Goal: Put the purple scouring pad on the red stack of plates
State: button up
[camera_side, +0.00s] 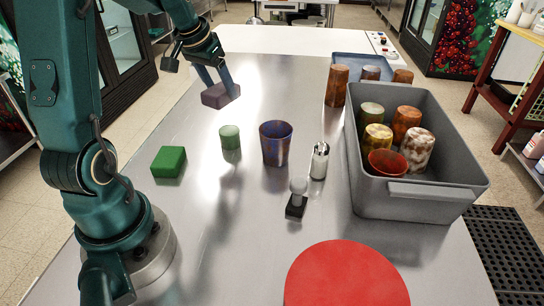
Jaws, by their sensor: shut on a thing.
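My gripper (219,88) is shut on the purple scouring pad (220,96), a dark purple block. It holds the pad above the left part of the steel table, toward the far side. The red stack of plates (345,275) is at the front of the table, right of centre, seen from above as a round red disc cut off by the lower edge of the picture. Its top is bare. The pad is well apart from the stack, far behind and to its left.
A grey bin (435,191) holding several cups stands right. More cups stand by a blue tray (360,62) behind.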

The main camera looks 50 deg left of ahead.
jog(key=w+d+r+m+h, duration=0.1)
jog(key=d+m, duration=0.2)
jog(key=d, duration=0.5)
jog(key=w+d+r+m+h, duration=0.2)
jog(key=d+m, duration=0.2)
jog(key=d, duration=0.5)
jog(key=m+g+h, duration=0.1)
jog(key=m+h, duration=0.1)
jog(key=m, duration=0.4)
send_over(357, 273)
jog(key=s+a, duration=0.1)
jog(key=a, duration=0.1)
jog(key=f, duration=0.4)
jog(key=shift+d+f, duration=0.2)
jog(key=shift+s+d+f, duration=0.1)
jog(key=shift+d+f, duration=0.05)
jog(key=shift+d, duration=0.05)
jog(key=shift+f, duration=2)
jog(key=shift+f, duration=0.15)
jog(key=o, duration=1.3)
